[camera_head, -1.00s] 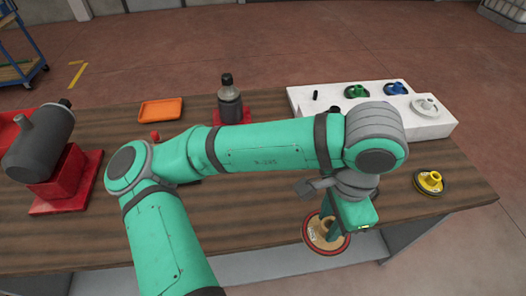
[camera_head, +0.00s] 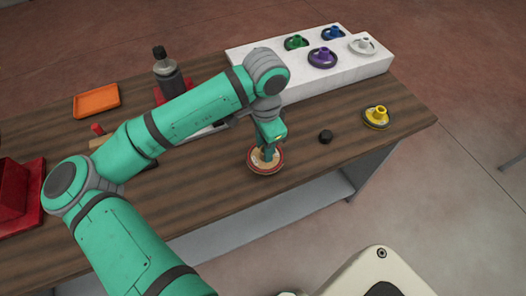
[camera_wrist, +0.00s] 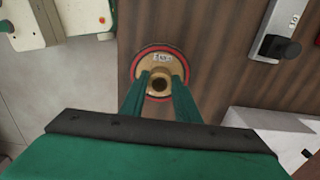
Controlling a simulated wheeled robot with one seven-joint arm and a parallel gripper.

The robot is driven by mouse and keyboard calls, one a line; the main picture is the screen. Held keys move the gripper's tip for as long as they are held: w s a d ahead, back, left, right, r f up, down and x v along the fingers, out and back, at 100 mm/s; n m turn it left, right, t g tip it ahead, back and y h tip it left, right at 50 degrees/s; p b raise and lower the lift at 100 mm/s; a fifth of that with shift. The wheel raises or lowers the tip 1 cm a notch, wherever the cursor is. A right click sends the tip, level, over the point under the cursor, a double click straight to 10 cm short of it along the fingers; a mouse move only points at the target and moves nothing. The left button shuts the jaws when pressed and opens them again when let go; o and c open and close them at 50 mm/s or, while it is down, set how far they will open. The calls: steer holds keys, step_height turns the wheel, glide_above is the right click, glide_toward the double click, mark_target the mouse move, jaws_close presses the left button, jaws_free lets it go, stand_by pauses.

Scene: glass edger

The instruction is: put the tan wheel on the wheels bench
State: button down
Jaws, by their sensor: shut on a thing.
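The tan wheel (camera_head: 262,166), a disc with a red rim and a raised tan hub, hangs from my gripper (camera_head: 268,151) over the front part of the brown wooden bench (camera_head: 215,190). In the wrist view the tan wheel (camera_wrist: 148,64) carries a small white label, and the two fingers of my gripper (camera_wrist: 160,88) are shut on its hub. I cannot tell whether the wheel's underside touches the bench top.
A white block (camera_head: 300,73) at the back right bears green, blue, purple and white wheels. A dark bottle (camera_head: 166,75) and orange tray (camera_head: 97,101) are at the back left.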

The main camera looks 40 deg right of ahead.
steer(key=shift+w+f, duration=0.35)
steer(key=shift+f, duration=0.05)
step_height(320, 180, down, 3)
steer(key=shift+d+f, duration=0.1)
steer(key=shift+f, duration=0.1)
steer(key=c, duration=1.4)
jaws_free()
steer(key=shift+o, duration=0.2)
step_height(320, 180, up, 12)
steer(key=shift+w, duration=0.1)
